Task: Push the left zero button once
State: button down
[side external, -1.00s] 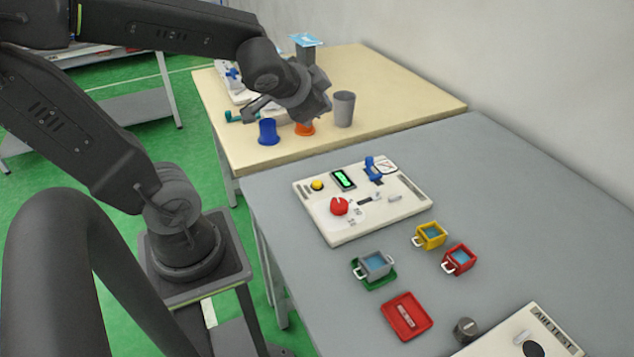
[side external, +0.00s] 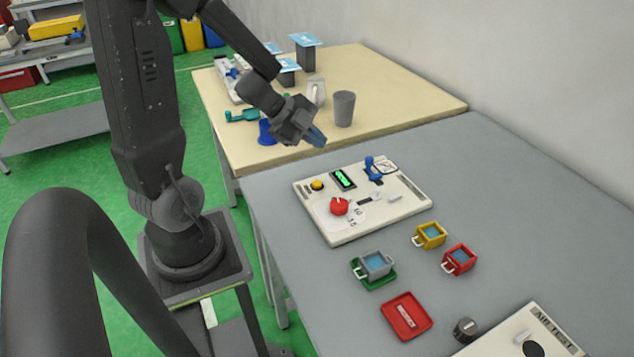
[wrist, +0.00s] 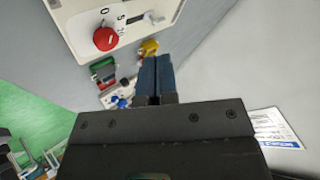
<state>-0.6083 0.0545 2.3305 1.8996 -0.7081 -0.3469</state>
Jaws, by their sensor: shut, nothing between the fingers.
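The white control panel (side external: 360,205) lies on the near grey table. I cannot read which button is marked zero. My gripper (side external: 318,138) is above the tan table's near edge, beyond the panel and apart from it. Its blue fingers (wrist: 157,78) are shut and empty. In the wrist view, a red knob (wrist: 105,38) on a white panel shows at upper left.
A second white panel (side external: 520,335) is at the near right. A grey tumbler (side external: 344,108) stands right of my gripper.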

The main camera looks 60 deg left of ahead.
aim_at(316, 184)
dwell(0.3)
jog(key=shift+f, duration=4.4)
jog(key=shift+f, duration=0.1)
jog(key=shift+f, duration=0.3)
jog(key=shift+f, duration=0.45)
jog(key=shift+r, duration=0.85)
jog(key=shift+r, duration=0.1)
jog(key=shift+r, duration=2.4)
